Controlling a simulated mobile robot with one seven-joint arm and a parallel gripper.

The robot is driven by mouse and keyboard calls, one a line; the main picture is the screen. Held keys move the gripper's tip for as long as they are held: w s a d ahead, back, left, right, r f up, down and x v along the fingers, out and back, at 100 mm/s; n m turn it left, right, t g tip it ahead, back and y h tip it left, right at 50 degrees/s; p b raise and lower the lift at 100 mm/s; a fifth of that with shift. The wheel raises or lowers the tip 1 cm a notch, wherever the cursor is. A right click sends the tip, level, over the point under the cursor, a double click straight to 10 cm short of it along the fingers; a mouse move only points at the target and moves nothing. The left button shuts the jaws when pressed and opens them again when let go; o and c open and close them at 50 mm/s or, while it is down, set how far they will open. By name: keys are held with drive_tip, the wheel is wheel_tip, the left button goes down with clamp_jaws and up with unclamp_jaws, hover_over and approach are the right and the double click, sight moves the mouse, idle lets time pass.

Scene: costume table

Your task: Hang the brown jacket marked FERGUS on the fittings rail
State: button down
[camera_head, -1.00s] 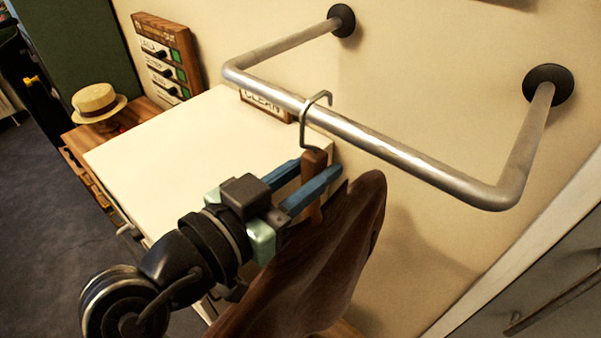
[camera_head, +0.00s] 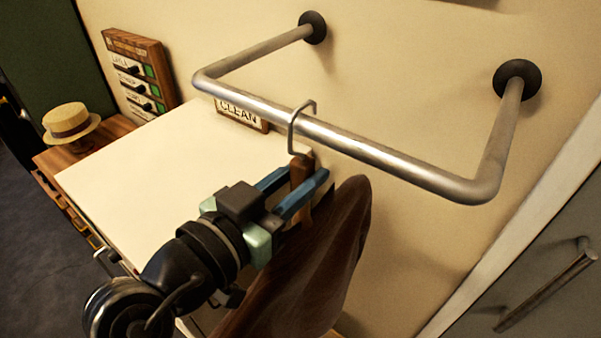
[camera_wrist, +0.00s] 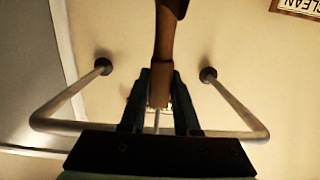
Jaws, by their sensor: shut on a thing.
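The brown jacket (camera_head: 325,255) hangs on a wooden hanger (camera_head: 301,178) with a metal hook (camera_head: 291,130). My gripper (camera_head: 304,176) is shut on the hanger's wooden neck, just below the hook. In the head view the hook passes in front of the metal fittings rail (camera_head: 400,165) and its top curves over it; I cannot tell if it bears on the rail. In the wrist view the hanger neck (camera_wrist: 160,85) lies between my fingers (camera_wrist: 160,100), with the rail (camera_wrist: 235,105) beyond. No FERGUS marking shows; my arm hides part of the jacket.
A white-topped cabinet (camera_head: 130,165) stands left of the jacket, below the rail, with a CLEAN sign (camera_head: 240,115) behind it. A straw hat (camera_head: 70,122) and a labelled wooden board (camera_head: 140,75) are further left. A grey door with a handle (camera_head: 545,290) is at lower right.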

drive_tip(key=c, duration=0.6)
unclamp_jaws()
drive_tip(key=shift+r, duration=0.15)
drive_tip(key=shift+o, duration=0.2)
drive_tip(key=shift+f, duration=0.25)
drive_tip(key=b+v, duration=0.5)
drive_tip(key=v, duration=0.8)
drive_tip(key=shift+r, duration=0.1)
